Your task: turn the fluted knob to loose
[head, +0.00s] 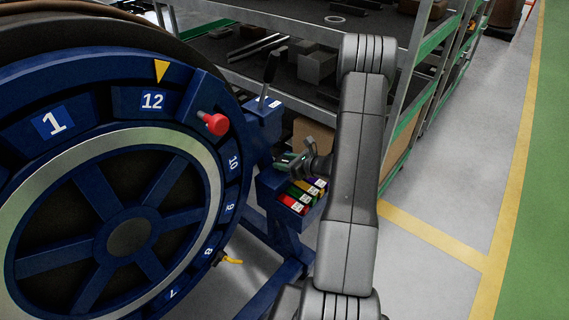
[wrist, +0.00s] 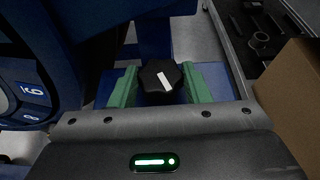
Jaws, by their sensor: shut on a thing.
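The fluted knob (wrist: 158,92) is black with a lobed rim and a white bar mark on its top, seen in the wrist view. The bar slants from upper left to lower right. My gripper (wrist: 160,83) has its two green fingers on either side of the knob and is shut on it. In the head view my gripper (head: 294,163) is at the blue stand, right of the big blue wheel. The knob cannot be made out there. No loose or tight label is readable.
The numbered blue wheel (head: 153,101) with a red knob (head: 215,123) fills the left. A blue bin (head: 284,208) of coloured items sits below my gripper. A lever (head: 269,69) stands behind. A shelf rack stands at the back; the floor at right is clear.

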